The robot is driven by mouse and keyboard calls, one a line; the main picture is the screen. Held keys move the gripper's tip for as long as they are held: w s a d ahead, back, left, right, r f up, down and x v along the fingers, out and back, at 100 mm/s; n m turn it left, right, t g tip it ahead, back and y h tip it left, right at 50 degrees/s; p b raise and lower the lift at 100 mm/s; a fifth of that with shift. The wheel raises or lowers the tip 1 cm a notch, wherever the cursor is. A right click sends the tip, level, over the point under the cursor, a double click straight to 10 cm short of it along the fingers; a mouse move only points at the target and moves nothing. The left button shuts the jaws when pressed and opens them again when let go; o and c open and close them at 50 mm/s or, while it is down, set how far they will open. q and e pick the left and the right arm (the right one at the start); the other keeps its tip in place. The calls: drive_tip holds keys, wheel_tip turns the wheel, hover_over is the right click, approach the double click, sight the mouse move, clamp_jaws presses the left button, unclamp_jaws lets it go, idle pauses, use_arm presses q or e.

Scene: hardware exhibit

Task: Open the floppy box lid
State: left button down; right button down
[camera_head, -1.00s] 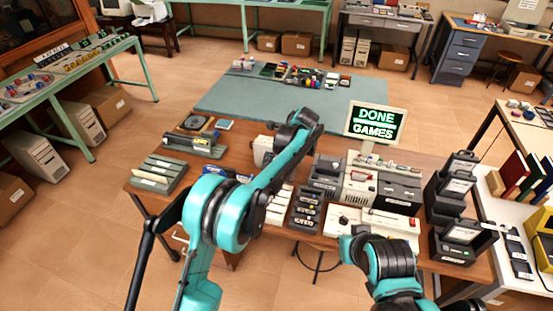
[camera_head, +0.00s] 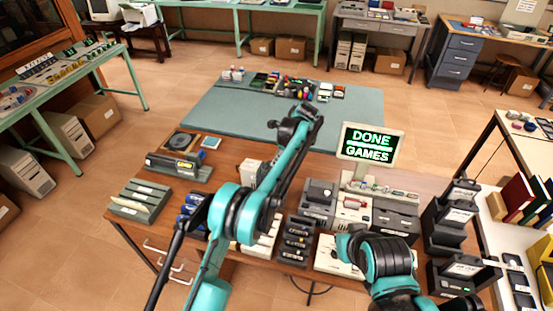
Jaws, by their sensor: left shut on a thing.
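My left arm reaches up across the desk from the lower left. My left gripper (camera_head: 303,113) is at its far end, past the beige box in the picture. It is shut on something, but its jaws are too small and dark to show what. I cannot tell for certain which container is the floppy box. Dark grey boxes (camera_head: 318,193) stand mid-desk, and black holders with labelled fronts (camera_head: 447,236) stand at the right. My right arm enters at the bottom right; its fingers do not show.
The wooden desk (camera_head: 160,226) also holds a monitor reading DONE GAMES (camera_head: 370,144), a grey slotted rack (camera_head: 140,200), a beige box (camera_head: 248,172) and a black rack (camera_head: 295,240). A blue-green mat (camera_head: 225,112) lies beyond. A white table (camera_head: 490,235) adjoins the right.

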use_arm(q)
drive_tip(key=shift+w, duration=0.25)
drive_tip(key=c, duration=2)
unclamp_jaws()
drive_tip(key=shift+d+r, duration=0.1)
drive_tip(key=v, duration=1.2)
